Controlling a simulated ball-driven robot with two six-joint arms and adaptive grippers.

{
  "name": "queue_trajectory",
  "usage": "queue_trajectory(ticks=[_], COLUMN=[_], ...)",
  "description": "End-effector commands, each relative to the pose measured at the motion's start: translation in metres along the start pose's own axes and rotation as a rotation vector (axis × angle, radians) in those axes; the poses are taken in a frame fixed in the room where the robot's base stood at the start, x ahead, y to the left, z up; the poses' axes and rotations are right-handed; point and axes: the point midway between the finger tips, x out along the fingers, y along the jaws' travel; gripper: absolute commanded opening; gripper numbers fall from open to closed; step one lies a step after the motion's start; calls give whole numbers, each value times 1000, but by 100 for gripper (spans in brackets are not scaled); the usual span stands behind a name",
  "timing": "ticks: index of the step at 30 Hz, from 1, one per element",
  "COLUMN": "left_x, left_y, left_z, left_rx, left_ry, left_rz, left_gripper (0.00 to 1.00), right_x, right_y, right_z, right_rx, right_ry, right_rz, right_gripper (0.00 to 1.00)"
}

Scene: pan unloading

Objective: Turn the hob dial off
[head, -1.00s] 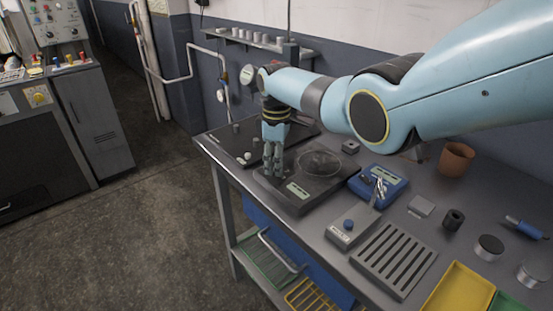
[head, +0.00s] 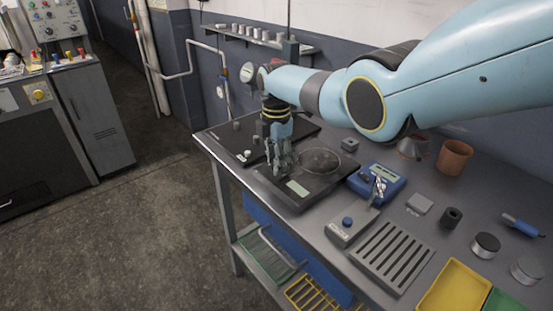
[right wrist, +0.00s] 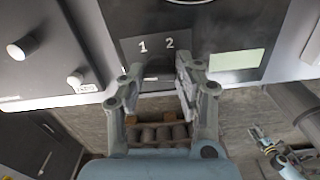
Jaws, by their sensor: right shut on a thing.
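The black hob (head: 322,190) lies on the bench, with a round ring on top and a pale display (head: 297,188) at its front. In the right wrist view the hob (right wrist: 255,30) shows a dark panel (right wrist: 155,50) marked 1 and 2. My right gripper (head: 281,170) points down at the hob's front left; it also shows in the right wrist view (right wrist: 156,82). Its fingers stand apart on either side of the panel's lower part, shut on what seems to be the dial, a dark part with a small light mark. The dial's outline is hard to make out. My left gripper is out of view.
A second black unit with small knobs (head: 247,155) lies left of the hob. A blue meter (head: 377,182), a grey box with a blue knob (head: 347,222), a slotted grey plate (head: 385,255) and a brown pot (head: 453,157) stand to the right.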

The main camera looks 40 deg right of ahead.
Motion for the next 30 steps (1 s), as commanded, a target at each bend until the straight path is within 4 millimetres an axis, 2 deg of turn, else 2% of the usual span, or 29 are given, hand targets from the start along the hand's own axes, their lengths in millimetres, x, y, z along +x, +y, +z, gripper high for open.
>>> queue_trajectory(ticks=[9,24,25,30], left_x=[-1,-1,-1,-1], left_y=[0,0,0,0], left_z=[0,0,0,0], left_rx=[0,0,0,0], left_ry=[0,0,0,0], left_rz=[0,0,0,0], left_gripper=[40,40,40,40], right_x=[-1,-1,-1,-1], right_y=[1,1,1,1], right_z=[-1,-1,-1,-1], right_rx=[-108,-126,-126,-125], right_ry=[2,1,1,1], right_rz=[4,3,3,2], right_gripper=[1,1,34,56])
